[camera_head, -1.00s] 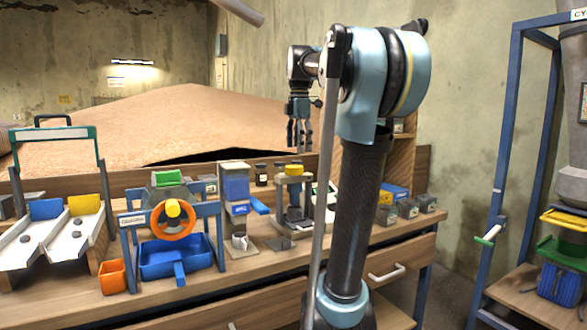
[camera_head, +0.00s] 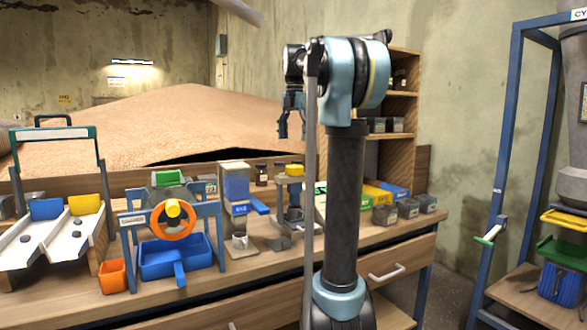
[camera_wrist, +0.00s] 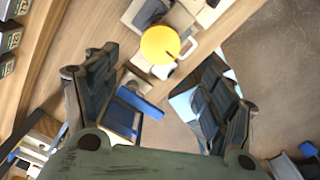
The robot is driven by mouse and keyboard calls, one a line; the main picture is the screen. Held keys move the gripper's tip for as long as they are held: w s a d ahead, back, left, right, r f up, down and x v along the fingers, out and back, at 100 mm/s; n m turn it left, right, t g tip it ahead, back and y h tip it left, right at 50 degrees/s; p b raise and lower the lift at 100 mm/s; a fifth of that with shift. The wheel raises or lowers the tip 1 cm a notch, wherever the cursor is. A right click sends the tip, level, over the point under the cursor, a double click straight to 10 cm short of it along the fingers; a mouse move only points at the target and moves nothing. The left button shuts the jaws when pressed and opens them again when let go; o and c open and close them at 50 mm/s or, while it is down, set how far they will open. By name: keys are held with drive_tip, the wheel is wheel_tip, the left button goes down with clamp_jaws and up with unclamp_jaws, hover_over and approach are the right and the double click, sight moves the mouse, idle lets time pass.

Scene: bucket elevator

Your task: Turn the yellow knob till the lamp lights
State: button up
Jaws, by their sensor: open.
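The yellow knob (camera_head: 291,169) sits on top of a small grey stand (camera_head: 291,205) on the workbench. In the wrist view, a round yellow knob (camera_wrist: 160,44) shows beyond the fingertips, slightly above the picture's middle. My gripper (camera_head: 292,128) is above the stand in the head view, pointing down, with a clear gap to the knob. In the wrist view, my gripper (camera_wrist: 162,72) has its fingers spread wide with nothing between them.
A blue hopper (camera_head: 236,185) stands left of the grey stand, with a metal cup (camera_head: 239,240) in front. Several small dark boxes (camera_head: 408,208) are on the right of the bench. A blue frame (camera_head: 508,130) stands farther right. A brown heap (camera_head: 200,115) lies behind.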

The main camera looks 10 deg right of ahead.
sight(295, 166)
wheel_tip(295, 166, down, 12)
drive_tip(key=shift+r, duration=0.25)
idle(0.3)
drive_tip(key=c, duration=1.1)
